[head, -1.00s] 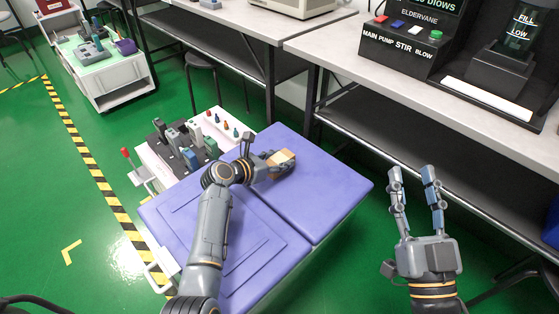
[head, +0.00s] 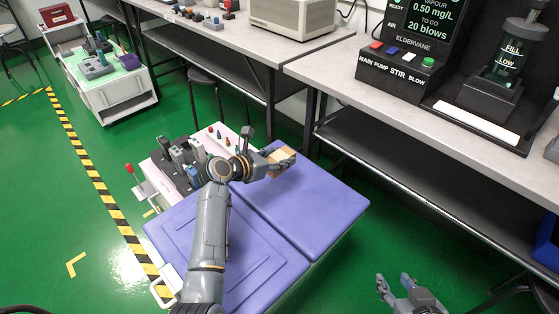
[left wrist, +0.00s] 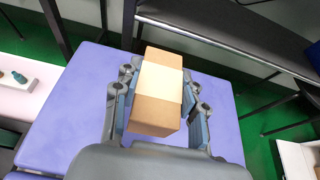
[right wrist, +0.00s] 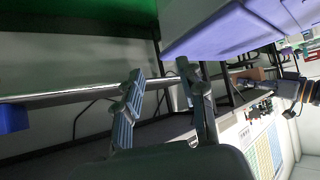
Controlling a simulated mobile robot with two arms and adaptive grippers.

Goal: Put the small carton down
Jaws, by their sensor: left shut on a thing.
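The small carton (head: 284,155) is a brown box with a pale band, seen at the far part of the purple top (head: 310,205) in the head view. My left gripper (head: 280,161) is shut on it. In the left wrist view the carton (left wrist: 158,115) sits between both fingers, over the purple top. In the right wrist view the carton (right wrist: 255,73) appears apart from the purple surface, with a gap. My right gripper (head: 394,281) is open and empty, low in the head view; its spread fingers show in the right wrist view (right wrist: 160,85).
A rack of handheld testers (head: 180,160) and a white tray with small coloured pieces (head: 222,135) adjoin the purple top on the left. A grey bench (head: 420,115) with a black tester station (head: 395,72) stands behind. The purple top's right section is clear.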

